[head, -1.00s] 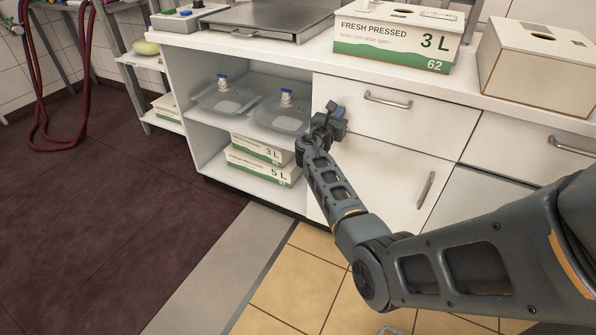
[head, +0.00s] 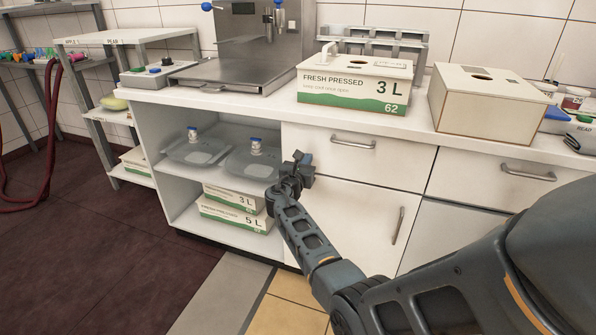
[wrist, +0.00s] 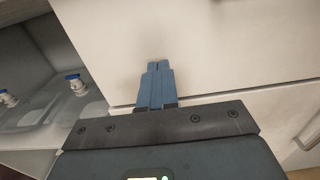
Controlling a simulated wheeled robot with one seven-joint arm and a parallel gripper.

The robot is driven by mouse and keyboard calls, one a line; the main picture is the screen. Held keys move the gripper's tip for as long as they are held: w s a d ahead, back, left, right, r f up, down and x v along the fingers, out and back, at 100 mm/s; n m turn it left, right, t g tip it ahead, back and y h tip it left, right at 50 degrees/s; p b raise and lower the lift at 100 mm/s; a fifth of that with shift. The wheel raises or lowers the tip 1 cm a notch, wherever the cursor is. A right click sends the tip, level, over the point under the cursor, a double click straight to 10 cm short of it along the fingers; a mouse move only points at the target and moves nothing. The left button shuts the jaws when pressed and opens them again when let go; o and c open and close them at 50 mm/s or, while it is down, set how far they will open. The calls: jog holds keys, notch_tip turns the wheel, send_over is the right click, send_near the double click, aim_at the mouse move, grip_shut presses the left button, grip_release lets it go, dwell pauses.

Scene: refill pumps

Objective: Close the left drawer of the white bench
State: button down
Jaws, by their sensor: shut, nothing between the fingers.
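The white bench (head: 215,97) has a left drawer (head: 400,160) with a metal bar handle (head: 353,142). Its white front looks flush, or nearly flush, with the right drawer's front; a small gap cannot be ruled out. My gripper (head: 299,160) is in front of the lower left part of the left drawer. In the wrist view its blue fingers (wrist: 158,66) are together and empty, pointing at the drawer front (wrist: 220,55) just above the seam along its bottom edge. Whether the fingertips touch the front cannot be told.
The right drawer (head: 490,185) and a cupboard door (head: 345,220) adjoin it. Open shelves to the left hold clear containers (head: 195,150) and juice boxes (head: 235,215). A juice box (head: 350,88) and a plain box (head: 485,105) stand on the bench top.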

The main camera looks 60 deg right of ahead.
jog(key=a+p, duration=0.1)
jog(key=a, duration=1.1)
jog(key=s+a+f+m+t+y+p, duration=0.2)
jog(key=s+a+f+t+y, duration=0.35)
jog(key=a+f, duration=0.45)
jog(key=s+a+m+t+y+p, duration=0.15)
jog(key=s+a, duration=0.25)
jog(key=a, duration=0.4)
jog(key=s+a+m+t+y, duration=0.2)
jog(key=s+a+y, duration=0.1)
jog(key=s+a, duration=0.3)
jog(key=s+a+r+m+t+y+p, duration=0.1)
jog(key=s+a+r+m+y, duration=0.1)
jog(key=s+a+r+y, duration=0.3)
jog(key=s+a+r+m+t+p, duration=0.1)
jog(key=s+a+r+m, duration=0.2)
jog(key=a, duration=0.4)
jog(key=s+a+r+m+t+y, duration=0.1)
jog(key=s+r+m, duration=0.3)
jog(key=r, duration=0.4)
jog(key=s+a+r+m+t+y+p, duration=0.1)
jog(key=s+a+r+m+y, duration=0.1)
jog(key=r, duration=0.7)
jog(key=shift+s+a+r+m+t, duration=0.2)
jog(key=shift+s+a+m+t, duration=0.2)
jog(key=shift+s+a+m, duration=0.65)
jog(key=shift+w+a, duration=0.15)
